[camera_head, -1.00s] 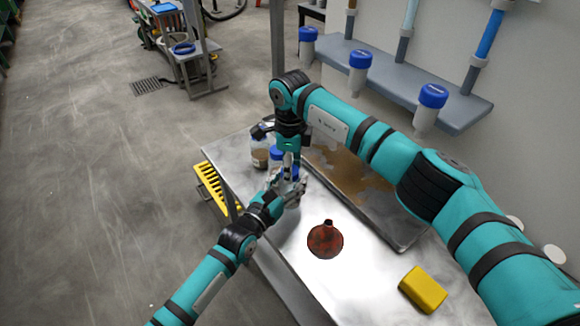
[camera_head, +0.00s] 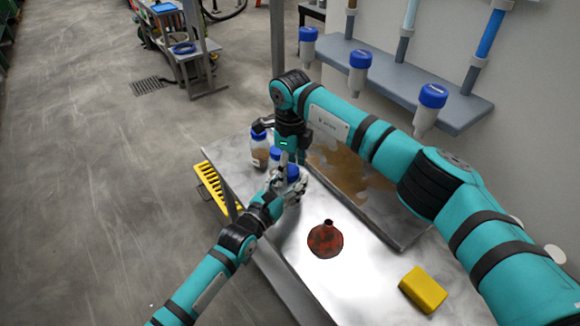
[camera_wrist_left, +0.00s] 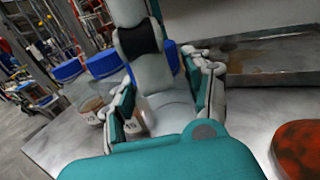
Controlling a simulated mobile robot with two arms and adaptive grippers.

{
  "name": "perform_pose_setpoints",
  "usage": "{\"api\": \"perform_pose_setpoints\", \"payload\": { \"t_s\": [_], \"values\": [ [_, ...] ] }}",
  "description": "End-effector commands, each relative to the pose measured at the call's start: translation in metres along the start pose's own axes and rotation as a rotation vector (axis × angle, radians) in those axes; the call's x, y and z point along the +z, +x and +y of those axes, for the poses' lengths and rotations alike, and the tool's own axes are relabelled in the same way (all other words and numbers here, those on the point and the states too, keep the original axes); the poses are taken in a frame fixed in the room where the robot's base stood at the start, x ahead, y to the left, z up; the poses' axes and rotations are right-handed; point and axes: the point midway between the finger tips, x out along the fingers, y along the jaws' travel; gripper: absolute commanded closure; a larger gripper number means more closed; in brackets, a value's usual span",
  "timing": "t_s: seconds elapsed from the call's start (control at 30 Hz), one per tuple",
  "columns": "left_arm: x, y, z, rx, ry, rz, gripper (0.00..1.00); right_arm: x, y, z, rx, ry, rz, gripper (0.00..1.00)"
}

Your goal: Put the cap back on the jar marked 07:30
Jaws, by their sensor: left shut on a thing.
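Small clear jars with blue caps stand together at the table's far left end; one jar (camera_head: 259,154) shows brown contents. My left gripper (camera_head: 290,191) is shut on the nearest jar, whose blue cap (camera_head: 292,172) shows just above the fingers. In the left wrist view my left gripper (camera_wrist_left: 165,95) has its fingers on either side of this jar, mostly hidden behind my right gripper (camera_wrist_left: 150,70). Part of a blue cap (camera_wrist_left: 171,56) shows behind. My right gripper (camera_head: 283,160) points down beside the caps; its fingertips are unclear. I cannot read a 07:30 mark.
A dark red flask-shaped object (camera_head: 325,240) and a yellow block (camera_head: 423,289) lie on the metal table. A shallow tray (camera_head: 395,235) with brown liquid lies behind. Blue-capped containers (camera_head: 360,59) hang along the wall shelf (camera_head: 395,85).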

Motion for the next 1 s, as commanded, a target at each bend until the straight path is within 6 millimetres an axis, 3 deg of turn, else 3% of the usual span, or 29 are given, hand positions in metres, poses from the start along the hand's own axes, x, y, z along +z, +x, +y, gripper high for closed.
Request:
{"api": "perform_pose_setpoints", "payload": {
  "t_s": [0.23,0.6,0.9,1.0],
  "values": [
    [-0.001,0.0,0.0,0.0,0.0,0.002,1.0,0.0,-0.003,0.0,0.0,-0.002,-0.001,0.34],
    [-0.001,0.0,0.0,0.0,0.0,0.002,1.0,0.0,-0.043,0.0,0.0,-0.002,-0.001,0.34],
    [-0.001,0.0,0.0,0.0,0.0,0.002,1.0,0.0,-0.046,0.0,0.001,-0.007,0.0,0.36],
    [-0.001,0.0,0.0,0.0,0.0,0.002,1.0,0.001,-0.056,-0.001,-0.006,-0.072,-0.002,0.36]
  ]
}}
